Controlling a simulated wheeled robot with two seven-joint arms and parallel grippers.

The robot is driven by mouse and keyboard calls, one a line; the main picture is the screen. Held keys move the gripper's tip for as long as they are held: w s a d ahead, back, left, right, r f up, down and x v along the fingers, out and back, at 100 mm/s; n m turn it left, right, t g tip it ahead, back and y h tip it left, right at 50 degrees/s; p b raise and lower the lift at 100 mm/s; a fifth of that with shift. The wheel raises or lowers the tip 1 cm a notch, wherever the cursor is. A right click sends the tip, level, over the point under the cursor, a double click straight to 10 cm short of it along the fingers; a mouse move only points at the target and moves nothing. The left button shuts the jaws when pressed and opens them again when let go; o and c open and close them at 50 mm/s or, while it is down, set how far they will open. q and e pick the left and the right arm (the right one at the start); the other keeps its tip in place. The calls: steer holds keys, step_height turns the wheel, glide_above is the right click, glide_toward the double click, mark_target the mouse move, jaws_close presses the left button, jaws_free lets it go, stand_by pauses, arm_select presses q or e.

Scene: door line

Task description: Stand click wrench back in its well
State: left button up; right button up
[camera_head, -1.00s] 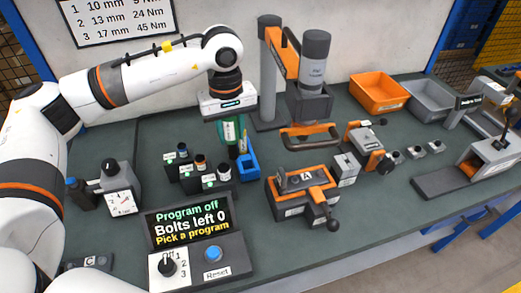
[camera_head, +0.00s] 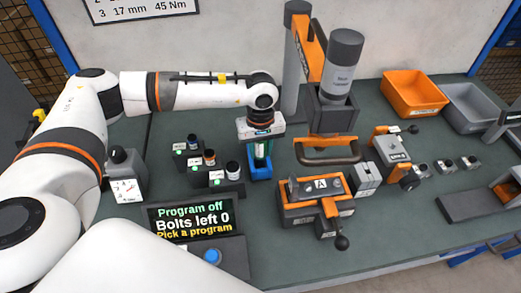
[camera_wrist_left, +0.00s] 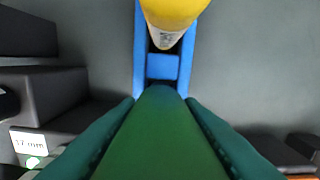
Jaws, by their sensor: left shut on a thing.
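My left gripper (camera_head: 261,140) points down and is shut on the green click wrench (camera_head: 262,151), which looks upright. The wrench's green body also fills the lower middle of the left wrist view (camera_wrist_left: 160,135), between the fingers. The blue well (camera_head: 260,172) stands on the bench right under the gripper. It also shows in the left wrist view (camera_wrist_left: 163,67), just beyond the green body. The wrench's lower end is hidden, and I cannot tell if it is inside the well. My right gripper is not in view.
Black socket holders (camera_head: 214,172) stand just left of the well. A clamped orange fixture marked A (camera_head: 315,205) is to the right. A control box with screen (camera_head: 190,220) is in front. A yellow object (camera_wrist_left: 172,12) with a label tops the wrist view.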

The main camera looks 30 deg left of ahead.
arm_select(q)
steer(key=shift+f, duration=0.9)
steer(key=o, duration=1)
steer(key=shift+r, duration=0.35)
step_height(320, 180, up, 12)
steer(key=shift+f+b, duration=0.2)
steer(key=shift+b, duration=1)
